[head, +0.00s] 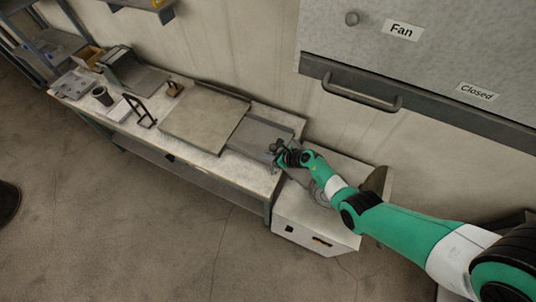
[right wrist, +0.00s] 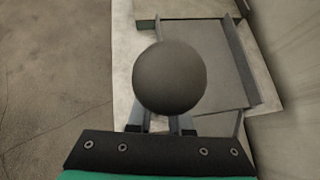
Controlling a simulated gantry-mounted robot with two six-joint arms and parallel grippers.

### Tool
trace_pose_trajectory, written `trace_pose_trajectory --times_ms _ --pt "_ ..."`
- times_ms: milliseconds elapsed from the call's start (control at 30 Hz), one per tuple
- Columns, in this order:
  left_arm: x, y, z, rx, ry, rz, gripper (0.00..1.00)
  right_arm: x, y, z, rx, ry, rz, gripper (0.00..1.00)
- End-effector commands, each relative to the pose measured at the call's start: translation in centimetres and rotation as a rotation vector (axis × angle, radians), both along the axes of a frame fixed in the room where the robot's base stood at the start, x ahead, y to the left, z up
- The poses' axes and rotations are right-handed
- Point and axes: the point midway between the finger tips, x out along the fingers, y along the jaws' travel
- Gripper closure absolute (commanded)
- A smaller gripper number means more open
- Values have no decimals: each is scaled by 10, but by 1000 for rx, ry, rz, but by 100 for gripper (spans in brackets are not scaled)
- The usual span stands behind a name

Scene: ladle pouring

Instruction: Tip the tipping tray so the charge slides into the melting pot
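The tipping tray (head: 258,136) is a flat grey tray with raised side rails at the right end of the bench; it also shows in the right wrist view (right wrist: 205,65). I cannot make out a charge on it. A dark round knob (right wrist: 170,77) stands in front of my right gripper, near the tray. My right gripper (head: 280,154) is at the tray's right end; the knob hides its fingertips, so its opening and any hold are unclear. A round opening (head: 320,195), probably the melting pot, is partly hidden by my right arm. My left gripper is not in view.
A light box-shaped unit (head: 310,232) stands at the bench's right end. A wide plate (head: 203,118) lies left of the tray. A black cup (head: 102,96) and a dark stand (head: 141,112) are farther left. A cabinet with a handle (head: 361,92) hangs above.

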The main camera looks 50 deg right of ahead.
Motion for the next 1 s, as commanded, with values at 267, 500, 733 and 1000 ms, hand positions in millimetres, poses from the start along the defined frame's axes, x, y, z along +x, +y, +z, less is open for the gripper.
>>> trace_pose_trajectory --times_ms 267,500,733,1000 --pt "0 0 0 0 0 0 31 0 0 -1 0 0 0 53" --pt "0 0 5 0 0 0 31 -3 0 4 1 1 0 53" --pt "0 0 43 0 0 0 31 -36 0 37 2 0 -3 53" --pt "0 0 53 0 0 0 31 -77 0 63 -1 -3 -1 53"
